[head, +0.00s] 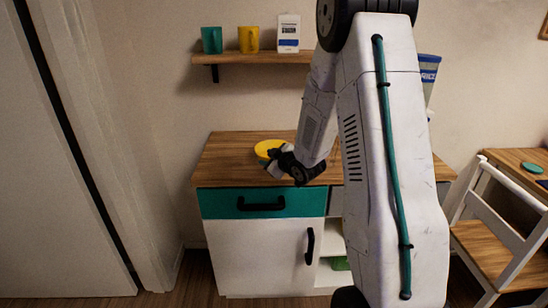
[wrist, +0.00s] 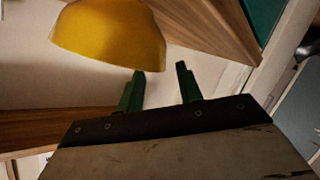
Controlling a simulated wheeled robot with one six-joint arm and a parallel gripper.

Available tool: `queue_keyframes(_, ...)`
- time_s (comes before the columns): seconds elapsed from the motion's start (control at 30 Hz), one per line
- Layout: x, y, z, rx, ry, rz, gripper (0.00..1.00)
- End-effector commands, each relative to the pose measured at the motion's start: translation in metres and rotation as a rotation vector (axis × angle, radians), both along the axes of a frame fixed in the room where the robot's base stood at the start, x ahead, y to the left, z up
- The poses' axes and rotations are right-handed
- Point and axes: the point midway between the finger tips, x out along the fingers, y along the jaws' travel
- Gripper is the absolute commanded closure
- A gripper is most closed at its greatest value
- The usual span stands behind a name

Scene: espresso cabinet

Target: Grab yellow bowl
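The yellow bowl (head: 266,147) stands on the wooden top of the cabinet (head: 224,160), with my gripper (head: 272,160) right at its front side in the head view. My gripper partly hides the bowl there. In the wrist view the bowl (wrist: 108,35) is at the upper left, just beyond the fingertips. My gripper (wrist: 160,72) shows two green fingers spread apart, with nothing between them. The bowl lies ahead of the fingers and mostly toward the left one; I cannot tell whether that finger touches it.
The cabinet has a teal drawer (head: 222,204) and a white door (head: 250,250), both closed. A chair (head: 500,235) stands at right. The cabinet top left of the bowl is clear.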

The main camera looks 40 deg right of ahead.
Motion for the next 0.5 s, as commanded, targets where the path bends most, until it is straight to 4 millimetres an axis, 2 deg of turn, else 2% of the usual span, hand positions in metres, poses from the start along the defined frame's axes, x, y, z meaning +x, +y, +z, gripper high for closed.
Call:
queue_keyframes(0.2, 0.032, 0.005, -0.010, 0.000, 0.001, 0.001, 0.64)
queue_keyframes(0.3, 0.041, 0.005, -0.013, 0.000, 0.001, 0.001, 0.64)
queue_keyframes(0.5, 0.044, 0.005, -0.013, 0.000, 0.001, -0.001, 0.64)
